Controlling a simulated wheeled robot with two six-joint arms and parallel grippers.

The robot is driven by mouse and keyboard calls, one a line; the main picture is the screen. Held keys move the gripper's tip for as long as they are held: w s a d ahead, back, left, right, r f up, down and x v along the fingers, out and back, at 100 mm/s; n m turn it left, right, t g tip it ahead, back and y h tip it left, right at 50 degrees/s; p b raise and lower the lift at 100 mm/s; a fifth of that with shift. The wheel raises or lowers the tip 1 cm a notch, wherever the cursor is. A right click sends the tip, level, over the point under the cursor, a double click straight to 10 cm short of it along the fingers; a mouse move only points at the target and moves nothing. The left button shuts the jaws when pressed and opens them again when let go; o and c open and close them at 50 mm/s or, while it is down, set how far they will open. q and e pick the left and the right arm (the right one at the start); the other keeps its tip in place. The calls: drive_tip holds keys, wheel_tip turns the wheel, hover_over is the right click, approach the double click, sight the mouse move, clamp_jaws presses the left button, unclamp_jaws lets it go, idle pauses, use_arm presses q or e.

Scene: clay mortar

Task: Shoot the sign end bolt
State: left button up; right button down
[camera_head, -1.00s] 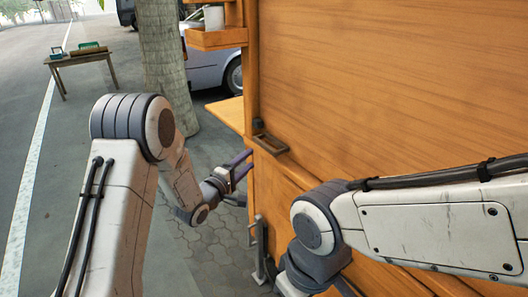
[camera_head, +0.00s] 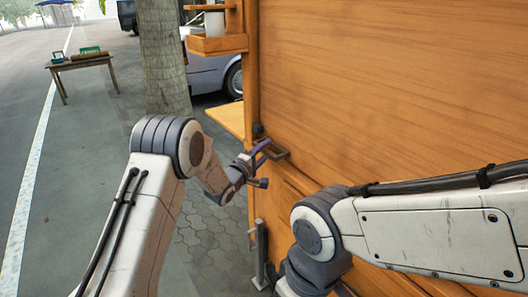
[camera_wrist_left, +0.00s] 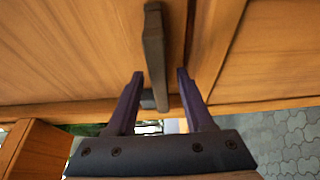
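The sign's end bolt appears to be the dark metal fitting (camera_head: 274,152) on the edge of the orange wooden panel. In the left wrist view a dark bar (camera_wrist_left: 154,45) runs down the wood and reaches between my fingers. My left gripper (camera_head: 262,149) is at the fitting; in the left wrist view its two purple fingers (camera_wrist_left: 160,74) are spread, one on each side of the bar's lower part. I see a gap beside the bar, so the fingers do not look closed on it. My right arm crosses the lower right; its gripper is out of view.
The large wooden panel (camera_head: 400,80) fills the right side. A wooden shelf (camera_head: 228,118) juts out left of the fitting. A grey metal post (camera_head: 259,250) stands below. A tree trunk (camera_head: 163,60), a car (camera_head: 208,75) and a table (camera_head: 82,65) are farther back.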

use_arm(q)
clamp_jaws()
drive_tip(key=shift+f, duration=0.1)
idle(1.2)
